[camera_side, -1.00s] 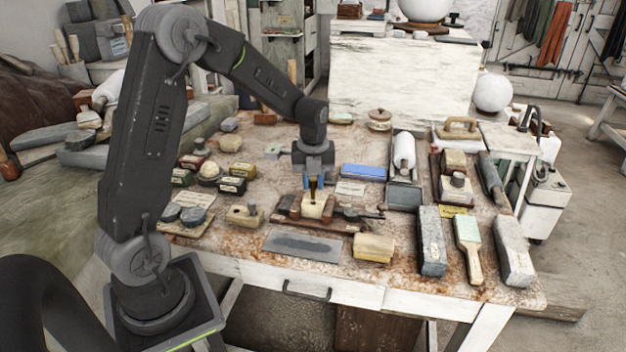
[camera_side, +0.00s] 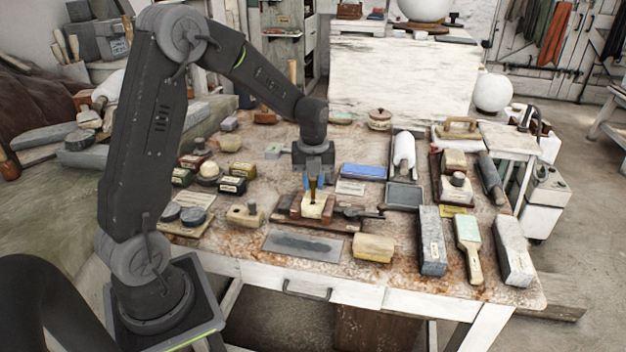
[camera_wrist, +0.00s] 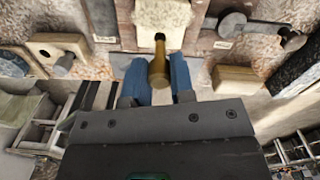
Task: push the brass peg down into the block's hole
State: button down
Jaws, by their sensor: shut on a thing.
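The brass peg (camera_side: 313,188) stands roughly upright between the blue fingers of my gripper (camera_side: 314,183), which is shut on it. The cream block (camera_side: 313,208) sits directly below the peg, held in a brown wooden fixture on the bench. In the wrist view the peg (camera_wrist: 158,68) shows between the two blue fingers (camera_wrist: 159,80), with its dark narrow end against the view of the pale block (camera_wrist: 163,20). The block's hole is hidden, and I cannot tell how far the peg's lower end is inside it.
A dark metal plate (camera_side: 303,246) and a tan block (camera_side: 373,248) lie in front of the fixture. A grey clamp-like tool (camera_side: 362,213) lies at its right. A wooden piece (camera_side: 245,215) is at its left, and a blue box (camera_side: 363,172) behind right.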

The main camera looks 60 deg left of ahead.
jog(key=shift+f, duration=1.7)
jog(key=c, duration=0.9)
grip_release()
jog(key=shift+r, duration=0.1)
jog(key=shift+r, duration=1.95)
